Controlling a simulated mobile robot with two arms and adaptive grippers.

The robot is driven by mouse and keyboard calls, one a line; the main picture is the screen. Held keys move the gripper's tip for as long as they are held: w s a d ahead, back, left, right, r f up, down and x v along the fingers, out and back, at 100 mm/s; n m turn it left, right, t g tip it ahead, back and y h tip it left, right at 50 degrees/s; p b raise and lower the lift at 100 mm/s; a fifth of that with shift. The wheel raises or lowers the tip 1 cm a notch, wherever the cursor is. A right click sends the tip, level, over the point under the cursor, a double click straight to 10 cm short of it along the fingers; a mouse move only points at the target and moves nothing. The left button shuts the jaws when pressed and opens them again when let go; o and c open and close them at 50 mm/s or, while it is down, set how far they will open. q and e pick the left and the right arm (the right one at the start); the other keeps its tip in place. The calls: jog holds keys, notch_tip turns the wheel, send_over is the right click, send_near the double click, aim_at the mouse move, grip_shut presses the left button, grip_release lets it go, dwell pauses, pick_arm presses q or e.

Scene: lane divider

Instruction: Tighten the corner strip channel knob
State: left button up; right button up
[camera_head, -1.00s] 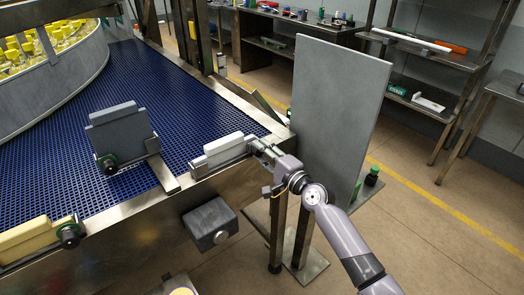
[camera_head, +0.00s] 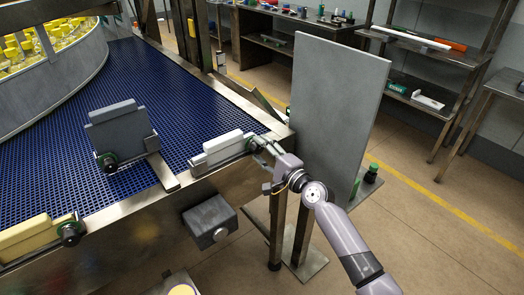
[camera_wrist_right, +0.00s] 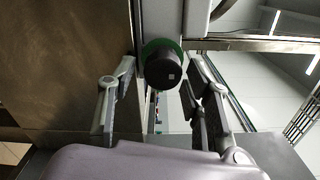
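The corner strip (camera_head: 223,148) is a white block on a metal bracket at the conveyor's near right corner. Its channel knob (camera_wrist_right: 163,69) is dark and round with a green collar in the right wrist view; in the head view it is small beside my gripper. My right gripper (camera_head: 263,147) is at the strip's right end. In the wrist view its open fingers (camera_wrist_right: 161,72) stand on either side of the knob, with small gaps showing. My left gripper is out of view.
A grey block (camera_head: 120,132) with a knob (camera_head: 108,162) and a yellow strip (camera_head: 35,237) with a knob (camera_head: 70,234) sit along the blue conveyor (camera_head: 60,185). A tall grey panel (camera_head: 338,105) stands right of the corner, close behind my right arm. A grey box (camera_head: 209,222) hangs below the edge.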

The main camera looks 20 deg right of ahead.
jog(key=shift+o, duration=0.2)
jog(key=v, duration=1.2)
jog(key=shift+w, duration=0.1)
dwell(0.3)
jog(key=s+d+f+n+g+h, duration=0.1)
jog(key=s+f+n+g+h, duration=0.1)
jog(key=f, duration=0.9)
jog(key=s+d+f+n+g+h, duration=0.1)
jog(key=s+d+f+g, duration=0.1)
jog(key=f, duration=1)
jog(key=s+f+n+g+h, duration=0.1)
jog(key=s+f+n+g, duration=0.1)
jog(key=s+f, duration=0.45)
jog(key=s+f+n+g+h, duration=0.1)
jog(key=s+f+n+g, duration=0.15)
jog(key=f, duration=0.75)
jog(key=s+a+f+n+g, duration=0.1)
jog(key=s+f+n+g, duration=0.1)
jog(key=s+f, duration=0.4)
jog(key=s+a+f+n+g, duration=0.1)
jog(key=s+f+n+g, duration=0.2)
jog(key=s, duration=1.4)
jog(key=s+a+f+n+g+h, duration=0.1)
jog(key=s+a+f+n+g, duration=0.1)
jog(key=s+f+n, duration=0.4)
jog(key=s+f, duration=0.3)
jog(key=s, duration=0.3)
jog(key=shift+s+f, duration=0.25)
jog(key=shift+f, duration=0.05)
